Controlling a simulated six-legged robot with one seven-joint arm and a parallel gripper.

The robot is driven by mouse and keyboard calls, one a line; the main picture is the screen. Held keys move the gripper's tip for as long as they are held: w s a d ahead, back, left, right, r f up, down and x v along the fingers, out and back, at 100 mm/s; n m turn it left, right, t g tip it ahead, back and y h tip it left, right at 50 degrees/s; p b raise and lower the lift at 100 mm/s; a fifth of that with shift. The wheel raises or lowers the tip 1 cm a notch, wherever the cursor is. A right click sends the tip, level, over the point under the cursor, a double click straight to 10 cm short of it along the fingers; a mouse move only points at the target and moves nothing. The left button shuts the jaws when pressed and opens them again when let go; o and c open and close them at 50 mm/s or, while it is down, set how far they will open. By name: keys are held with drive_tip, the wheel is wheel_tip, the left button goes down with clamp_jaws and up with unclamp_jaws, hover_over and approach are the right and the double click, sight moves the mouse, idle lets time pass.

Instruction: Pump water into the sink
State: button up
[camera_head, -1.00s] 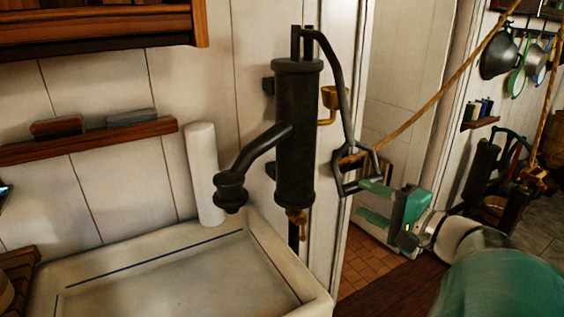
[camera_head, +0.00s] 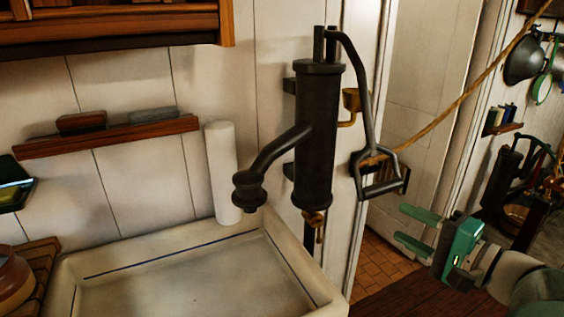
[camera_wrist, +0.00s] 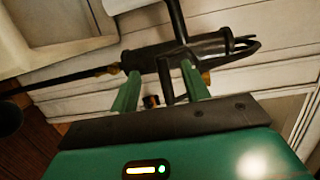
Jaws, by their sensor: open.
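The black hand pump (camera_head: 317,135) stands upright against the wall. Its spout (camera_head: 247,190) hangs over the back of the white sink (camera_head: 95,268). The pump handle (camera_head: 378,185) hangs on the pump's right side and ends in a loop grip. My gripper (camera_head: 408,228) is open and empty, below and to the right of the loop, apart from it. In the wrist view, the pump body (camera_wrist: 190,50) appears sideways beyond my open fingers (camera_wrist: 160,88), and a dark handle part shows between them. No water is visible at the spout.
A rope (camera_head: 470,92) crosses near the handle grip. A white cylinder (camera_head: 223,172) stands behind the sink, and a wooden shelf (camera_head: 110,138) is on the wall. A wooden counter (camera_head: 405,297) lies below my gripper. The doorway floor (camera_head: 385,262) is open.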

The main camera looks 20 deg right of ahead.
drive_tip(key=shift+s, duration=0.3)
idle(0.5)
drive_tip(key=v, duration=1.3)
drive_tip(key=shift+s+d, duration=0.15)
drive_tip(key=shift+s, duration=0.25)
